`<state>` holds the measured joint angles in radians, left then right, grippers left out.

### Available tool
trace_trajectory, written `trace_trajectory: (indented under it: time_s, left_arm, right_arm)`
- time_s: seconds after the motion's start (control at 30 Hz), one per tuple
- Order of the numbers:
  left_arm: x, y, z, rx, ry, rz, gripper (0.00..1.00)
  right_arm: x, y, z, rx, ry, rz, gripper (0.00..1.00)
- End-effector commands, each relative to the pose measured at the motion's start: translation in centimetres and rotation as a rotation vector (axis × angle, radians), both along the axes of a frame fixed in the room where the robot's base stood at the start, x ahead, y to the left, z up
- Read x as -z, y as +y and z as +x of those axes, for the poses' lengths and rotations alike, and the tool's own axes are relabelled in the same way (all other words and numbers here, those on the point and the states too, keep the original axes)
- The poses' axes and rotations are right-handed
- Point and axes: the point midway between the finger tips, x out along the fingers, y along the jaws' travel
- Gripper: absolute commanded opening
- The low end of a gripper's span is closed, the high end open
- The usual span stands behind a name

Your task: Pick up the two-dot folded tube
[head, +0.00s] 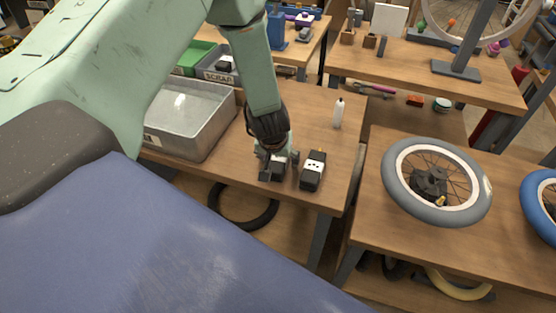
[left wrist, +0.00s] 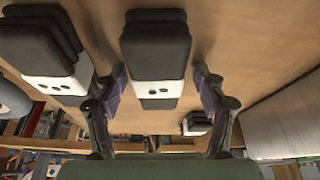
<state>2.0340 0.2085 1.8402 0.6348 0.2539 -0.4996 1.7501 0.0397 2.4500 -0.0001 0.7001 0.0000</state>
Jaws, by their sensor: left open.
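The two-dot folded tube (left wrist: 155,55) is a black folded bundle with a white band showing two dark dots. In the left wrist view it lies between the fingers of my left gripper (left wrist: 158,84), which is open, with a gap visible on each side. In the head view my left gripper (head: 275,163) is low over this tube (head: 279,168) near the table's front edge and partly hides it. A second folded tube (head: 312,170) lies just to the right; its band shows several dots, and it is at left in the left wrist view (left wrist: 45,50). My right gripper is not in view.
A grey metal tray (head: 190,142) stands left on the same wooden table (head: 310,108), with a scrap bin (head: 215,76) behind it. A white bottle (head: 338,114) stands behind the second tube. Another banded black bundle (left wrist: 196,122) shows in the wrist view. A wheel (head: 398,190) lies on the right table.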

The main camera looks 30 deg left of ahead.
Motion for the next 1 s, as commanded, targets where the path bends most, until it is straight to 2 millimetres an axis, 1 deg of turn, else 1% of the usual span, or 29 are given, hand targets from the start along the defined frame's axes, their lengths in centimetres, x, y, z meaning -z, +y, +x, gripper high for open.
trace_trajectory:
  time_s: [0.2,0.23,0.9,0.97,1.0]
  left_arm:
    - [-0.02,0.0,0.02,0.0,-0.001,0.0,0.71]
    - [-0.02,0.0,0.02,0.0,-0.001,0.0,0.69]
    - [-0.02,0.01,0.01,0.0,-0.001,0.0,0.12]
    - [-0.02,0.02,0.02,0.0,-0.001,0.0,0.08]
    - [-0.03,0.03,0.05,-0.001,-0.002,0.0,0.08]
  right_arm:
    - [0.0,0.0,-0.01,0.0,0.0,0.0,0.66]
    - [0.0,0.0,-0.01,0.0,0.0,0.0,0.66]
    - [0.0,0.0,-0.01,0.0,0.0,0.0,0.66]
    - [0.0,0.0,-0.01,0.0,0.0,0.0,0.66]
    - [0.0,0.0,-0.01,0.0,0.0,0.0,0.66]
